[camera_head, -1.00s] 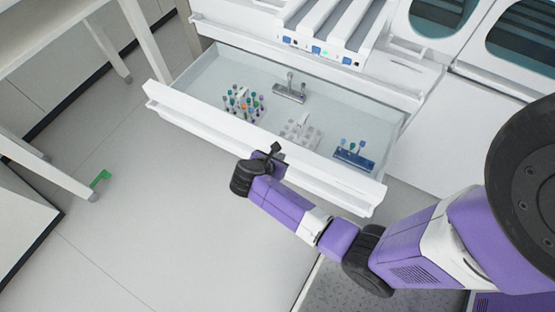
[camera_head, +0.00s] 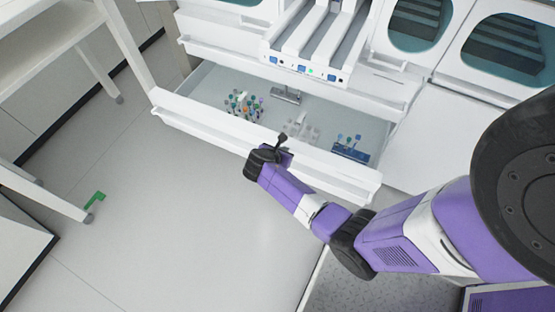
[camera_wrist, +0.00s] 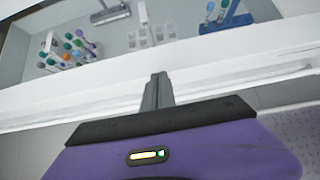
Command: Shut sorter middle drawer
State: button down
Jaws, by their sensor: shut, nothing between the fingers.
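The sorter's drawer (camera_head: 215,119) is pulled partly out, its white front slanting across the head view and its inside open to view. It also shows in the wrist view (camera_wrist: 225,50). It holds a rack of colourful-capped tubes (camera_head: 243,104), a clear rack (camera_head: 301,130), a blue rack (camera_head: 352,147) and a grey holder (camera_head: 286,95). My gripper (camera_head: 282,139) is shut and empty, at the middle of the drawer front. In the wrist view its fingertips (camera_wrist: 159,78) overlap the front's lower edge; exact contact is hard to tell.
The sorter body with tube lanes (camera_head: 318,40) stands above the drawer. A white table (camera_head: 60,30) is at the left, with a green piece (camera_head: 95,200) near its leg. White cabinets with round windows (camera_head: 500,50) stand at the right. The floor in front is clear.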

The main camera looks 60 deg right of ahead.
jog(key=d+b, duration=0.4)
jog(key=d, duration=2.1)
jog(key=shift+w+d+b, duration=0.3)
jog(key=shift+w+d, duration=0.05)
jog(key=shift+w, duration=0.1)
